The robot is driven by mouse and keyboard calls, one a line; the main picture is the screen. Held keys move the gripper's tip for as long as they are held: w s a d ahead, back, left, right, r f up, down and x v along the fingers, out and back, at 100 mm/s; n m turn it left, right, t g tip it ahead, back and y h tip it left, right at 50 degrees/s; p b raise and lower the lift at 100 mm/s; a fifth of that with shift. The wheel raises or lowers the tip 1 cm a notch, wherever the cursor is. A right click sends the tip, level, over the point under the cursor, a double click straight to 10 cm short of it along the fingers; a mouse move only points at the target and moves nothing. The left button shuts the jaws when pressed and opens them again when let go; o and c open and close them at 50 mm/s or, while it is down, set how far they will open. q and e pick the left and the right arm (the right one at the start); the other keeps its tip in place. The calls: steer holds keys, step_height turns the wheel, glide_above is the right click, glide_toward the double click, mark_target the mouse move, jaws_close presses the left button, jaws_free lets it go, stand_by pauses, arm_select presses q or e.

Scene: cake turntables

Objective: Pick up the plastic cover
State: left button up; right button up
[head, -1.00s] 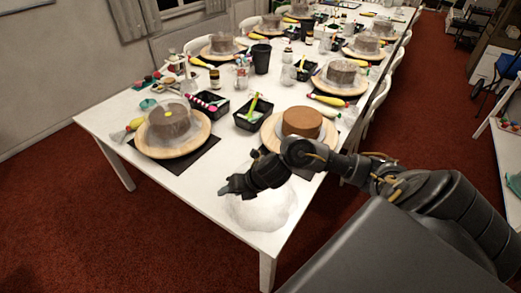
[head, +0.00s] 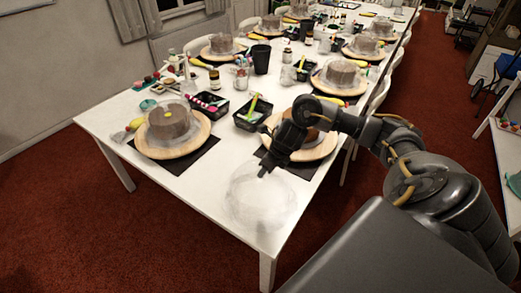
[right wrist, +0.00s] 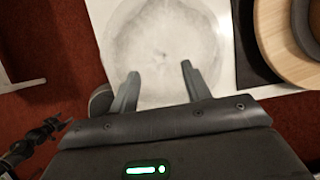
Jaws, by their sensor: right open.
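The clear plastic cover (head: 262,203) lies on the near right corner of the white table, close to the edge. In the right wrist view the cover (right wrist: 155,45) is a round, cloudy shape beyond the fingertips. My right gripper (head: 266,168) is open and empty, at the far side of the cover in the head view. In the right wrist view its two fingers (right wrist: 159,72) are spread in front of the cover. I cannot tell whether they touch it.
A brown cake on a wooden turntable (head: 322,151) stands just behind my right arm. Another covered cake (head: 168,120) on a turntable is at the left. Black trays (head: 207,103) with tools stand between. The table's front left is clear.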

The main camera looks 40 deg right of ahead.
mark_target(261, 187)
steer(key=shift+w+a+f+p, duration=0.15)
steer(key=shift+f+p, duration=0.15)
steer(key=shift+f, duration=0.2)
steer(key=p+x, duration=0.1)
steer(key=x, duration=0.3)
steer(key=shift+w+f, duration=0.1)
steer(key=shift+f, duration=0.15)
jaws_close()
